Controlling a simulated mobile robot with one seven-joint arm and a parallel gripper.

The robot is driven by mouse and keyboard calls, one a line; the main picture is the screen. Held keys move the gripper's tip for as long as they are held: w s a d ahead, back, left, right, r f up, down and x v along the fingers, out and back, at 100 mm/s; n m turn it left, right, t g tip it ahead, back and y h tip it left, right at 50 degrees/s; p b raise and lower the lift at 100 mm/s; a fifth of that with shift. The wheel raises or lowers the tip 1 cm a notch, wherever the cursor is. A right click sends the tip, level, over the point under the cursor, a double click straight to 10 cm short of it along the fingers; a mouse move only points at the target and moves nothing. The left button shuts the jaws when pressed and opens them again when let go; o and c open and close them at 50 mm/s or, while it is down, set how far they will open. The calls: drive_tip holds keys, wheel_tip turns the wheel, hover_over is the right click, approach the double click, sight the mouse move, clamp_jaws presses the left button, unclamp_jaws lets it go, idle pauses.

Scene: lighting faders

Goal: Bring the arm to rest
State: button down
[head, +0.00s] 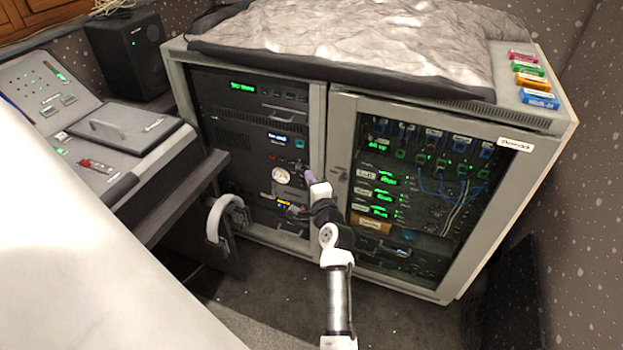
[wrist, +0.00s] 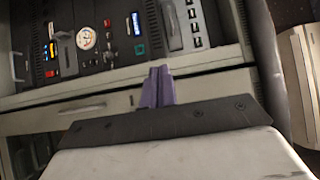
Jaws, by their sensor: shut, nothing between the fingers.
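My arm reaches forward from the bottom of the head view toward the front of a grey rack cabinet (head: 318,140). My gripper (head: 310,177) is in front of the post between the cabinet's two bays. In the wrist view my gripper (wrist: 158,80) shows its two purple fingers together, with nothing between them. The fingertips appear close to the cabinet front (wrist: 210,62); I cannot tell whether they touch it.
A control desk (head: 110,150) with faders stands at the left, with a black speaker (head: 128,50) behind it. A crumpled cover (head: 350,40) and several coloured boxes (head: 530,80) lie on the cabinet.

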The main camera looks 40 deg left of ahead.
drive_tip(key=shift+s, duration=0.3)
